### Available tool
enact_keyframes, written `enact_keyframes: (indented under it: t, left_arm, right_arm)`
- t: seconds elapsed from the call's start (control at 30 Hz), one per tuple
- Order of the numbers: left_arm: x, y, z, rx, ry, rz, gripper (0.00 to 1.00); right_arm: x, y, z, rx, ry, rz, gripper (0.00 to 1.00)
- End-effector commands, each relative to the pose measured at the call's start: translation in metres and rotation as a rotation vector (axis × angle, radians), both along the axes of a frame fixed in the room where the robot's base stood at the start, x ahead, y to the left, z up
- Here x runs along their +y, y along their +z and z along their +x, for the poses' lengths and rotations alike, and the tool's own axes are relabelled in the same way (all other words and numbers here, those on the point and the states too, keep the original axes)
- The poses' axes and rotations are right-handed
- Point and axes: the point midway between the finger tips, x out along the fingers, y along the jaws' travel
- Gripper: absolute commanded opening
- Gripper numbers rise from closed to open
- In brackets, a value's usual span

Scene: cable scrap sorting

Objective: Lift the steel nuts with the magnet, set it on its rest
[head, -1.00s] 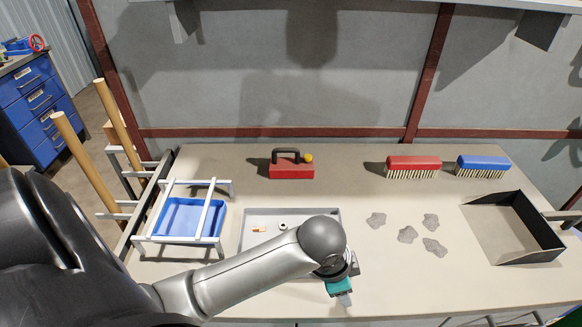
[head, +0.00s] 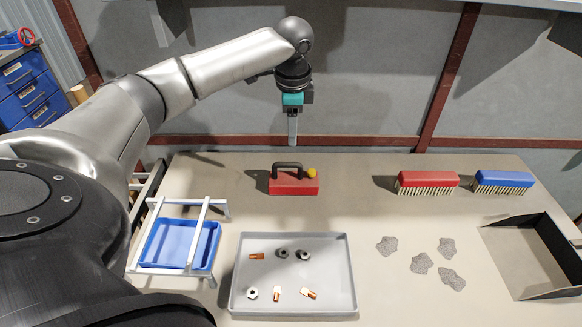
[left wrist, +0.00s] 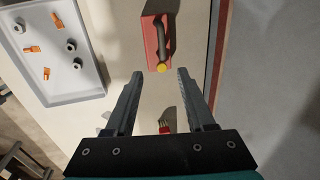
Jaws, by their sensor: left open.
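The magnet (head: 295,181) is a red block with a black handle and a yellow knob, standing on the table behind the tray. It also shows in the left wrist view (left wrist: 153,50), ahead of the fingertips. Steel nuts (head: 282,254) lie with copper pieces (head: 304,291) in the grey tray (head: 349,270). The rest seems to be the white frame (head: 200,232) over a blue bin (head: 165,244) at left. My left gripper (head: 292,143) is above the magnet, open and empty; its spread fingers (left wrist: 158,75) show in the wrist view. My right gripper is not in view.
A red brush (head: 427,181) and a blue brush (head: 504,180) stand at the back right. Grey scraps (head: 421,263) lie right of the tray, beside a black dustpan (head: 528,285). The table between magnet and red brush is clear. A wall stands behind.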

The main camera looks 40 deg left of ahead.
Motion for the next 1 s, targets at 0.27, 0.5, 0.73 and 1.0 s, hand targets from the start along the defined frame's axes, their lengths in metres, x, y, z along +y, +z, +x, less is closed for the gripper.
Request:
enact_keyframes:
  t: [0.27,0.5,0.73,1.0]
  left_arm:
    - [0.008,-0.043,0.006,0.003,0.005,-0.001,0.55]
    - [0.013,-0.086,0.013,0.002,0.004,-0.001,0.55]
    - [0.015,-0.100,0.016,0.000,0.003,-0.001,0.55]
    - [0.023,-0.138,0.023,-0.001,0.004,-0.001,0.55]
  right_arm:
    - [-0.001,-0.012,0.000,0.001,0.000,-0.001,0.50]
    - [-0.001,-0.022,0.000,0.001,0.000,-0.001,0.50]
    - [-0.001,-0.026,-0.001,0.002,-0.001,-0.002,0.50]
    - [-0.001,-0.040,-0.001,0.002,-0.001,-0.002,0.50]
